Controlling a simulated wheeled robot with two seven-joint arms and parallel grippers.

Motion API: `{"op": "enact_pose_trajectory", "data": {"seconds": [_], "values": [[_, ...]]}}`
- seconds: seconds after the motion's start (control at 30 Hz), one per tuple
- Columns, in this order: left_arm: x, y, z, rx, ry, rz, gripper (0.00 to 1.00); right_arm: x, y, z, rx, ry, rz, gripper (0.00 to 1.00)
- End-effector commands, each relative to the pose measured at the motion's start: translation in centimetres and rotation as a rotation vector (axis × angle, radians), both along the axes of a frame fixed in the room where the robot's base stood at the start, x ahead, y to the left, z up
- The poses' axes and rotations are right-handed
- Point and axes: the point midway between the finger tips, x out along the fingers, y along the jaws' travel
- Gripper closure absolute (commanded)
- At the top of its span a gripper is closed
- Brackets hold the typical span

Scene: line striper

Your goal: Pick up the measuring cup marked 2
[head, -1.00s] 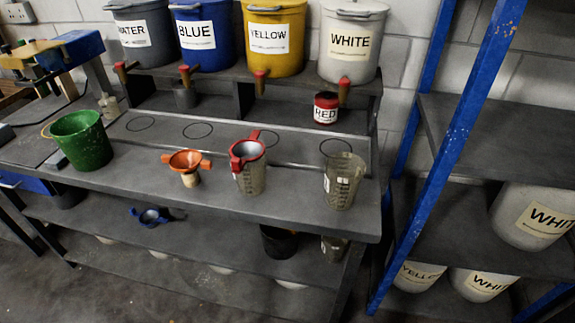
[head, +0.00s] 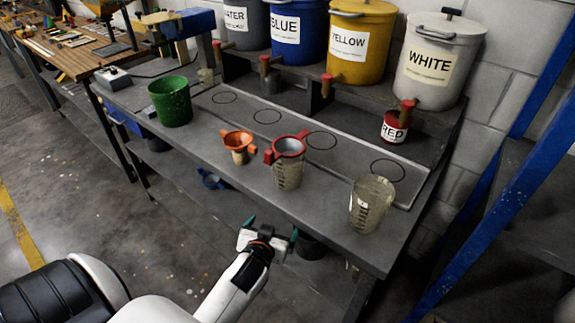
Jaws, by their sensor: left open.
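Two clear measuring cups with printed scales stand upright on the grey bench. One measuring cup (head: 287,176) has a red funnel (head: 289,147) sitting in its mouth. The other measuring cup (head: 370,206) stands uncovered to the right, near the front edge. I cannot read a number 2 on either cup. My left gripper (head: 271,230) is open and empty, with its teal-tipped fingers apart. It is in front of the bench's front edge, below the funnel-topped cup in the picture and touching neither cup. My right gripper is not in view.
An orange funnel (head: 238,141) and a green bucket (head: 170,102) stand left of the cups. A red-labelled can (head: 394,127) sits behind the right cup. Labelled paint buckets line the raised shelf. A blue rack post (head: 520,190) stands at the right. The bench's front edge lies beyond my gripper.

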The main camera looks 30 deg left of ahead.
Motion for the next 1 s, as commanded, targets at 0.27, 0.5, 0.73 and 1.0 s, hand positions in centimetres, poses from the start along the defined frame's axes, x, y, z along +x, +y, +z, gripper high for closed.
{"op": "enact_pose_trajectory", "data": {"seconds": [0.27,0.5,0.73,1.0], "values": [[4.0,2.7,7.0,0.037,-0.328,0.023,0.00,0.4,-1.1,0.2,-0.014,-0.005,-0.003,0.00],[6.3,3.2,8.0,0.044,-0.420,-0.009,0.00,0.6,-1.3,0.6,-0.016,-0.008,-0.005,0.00],[10.1,4.4,8.0,0.043,-0.421,-0.009,0.00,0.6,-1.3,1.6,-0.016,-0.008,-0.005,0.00],[12.2,5.1,7.7,0.044,-0.420,-0.009,0.00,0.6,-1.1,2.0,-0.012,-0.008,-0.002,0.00]]}}
